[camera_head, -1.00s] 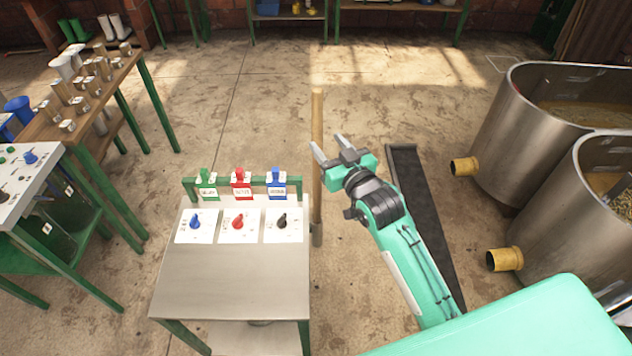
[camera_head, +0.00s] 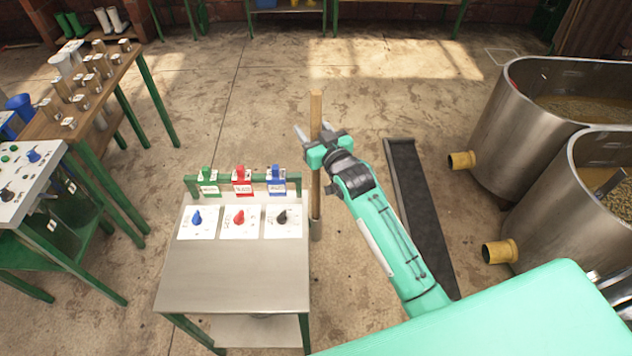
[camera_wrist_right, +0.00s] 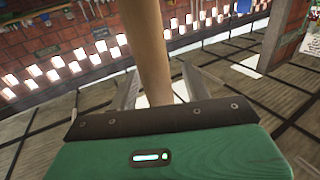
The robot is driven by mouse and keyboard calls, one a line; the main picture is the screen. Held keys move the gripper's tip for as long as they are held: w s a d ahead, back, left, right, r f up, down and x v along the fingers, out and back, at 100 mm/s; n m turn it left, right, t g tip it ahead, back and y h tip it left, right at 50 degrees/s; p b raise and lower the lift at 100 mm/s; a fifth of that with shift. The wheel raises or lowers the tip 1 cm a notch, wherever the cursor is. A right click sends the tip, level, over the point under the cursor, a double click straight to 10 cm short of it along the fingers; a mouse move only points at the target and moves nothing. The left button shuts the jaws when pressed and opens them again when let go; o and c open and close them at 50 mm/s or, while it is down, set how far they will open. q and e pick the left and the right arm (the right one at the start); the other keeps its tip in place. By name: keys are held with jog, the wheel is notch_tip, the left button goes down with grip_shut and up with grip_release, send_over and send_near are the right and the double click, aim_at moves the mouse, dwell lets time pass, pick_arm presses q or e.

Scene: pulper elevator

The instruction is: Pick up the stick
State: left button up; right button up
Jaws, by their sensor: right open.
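My right gripper (camera_head: 314,132) is open at the upper part of the stick. In the right wrist view the stick (camera_wrist_right: 149,50) rises between the two spread fingers (camera_wrist_right: 160,88), with a gap visible on each side. In the head view the gripper hides part of the stick. My left gripper is not in view.
The control table (camera_head: 235,270) has several knobs and a green rail with coloured switches. A dark sloped channel (camera_head: 420,210) lies right of my arm. Steel tanks (camera_head: 520,110) with yellow outlets stand at right. A wooden table (camera_head: 90,105) with metal cylinders stands at left.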

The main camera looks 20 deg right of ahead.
grip_shut()
jog(key=shift+r, duration=0.1)
notch_tip(320, 180, up, 20)
jog(key=b, duration=0.3)
jog(key=shift+b, duration=0.4)
dwell(0.4)
